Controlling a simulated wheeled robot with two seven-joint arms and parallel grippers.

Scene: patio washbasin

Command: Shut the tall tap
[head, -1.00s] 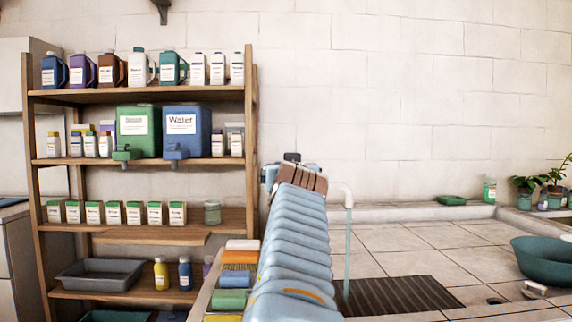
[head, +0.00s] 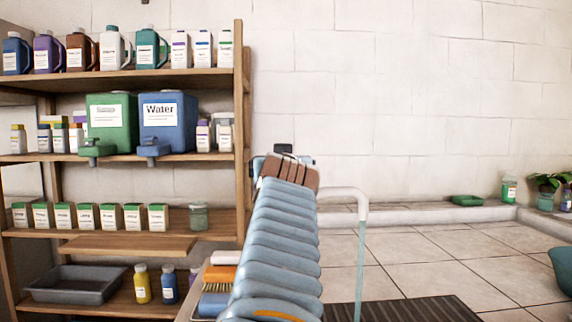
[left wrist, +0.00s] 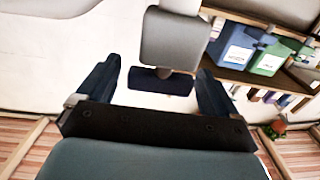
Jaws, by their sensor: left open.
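The tall tap's pale curved spout (head: 345,194) shows right of my left arm in the head view. A thin stream of water (head: 360,262) runs down from it. My ribbed blue left arm hides the tap's body. My left gripper (head: 284,160) is at the arm's far end, mostly hidden behind the brown wrist. In the left wrist view its two dark fingers (left wrist: 157,88) are apart. A light grey piece with a dark blue end (left wrist: 175,40) shows between them, apparently part of the tap; I cannot tell whether they touch. My right gripper is out of view.
A wooden shelf (head: 205,76) with jugs, bottles and boxes stands at the left. A dark slatted drain (head: 425,310) lies below the stream. An orange brush (head: 219,274) lies left of my arm. A green dish (head: 467,200) sits on the back ledge. The tiled counter at right is mostly clear.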

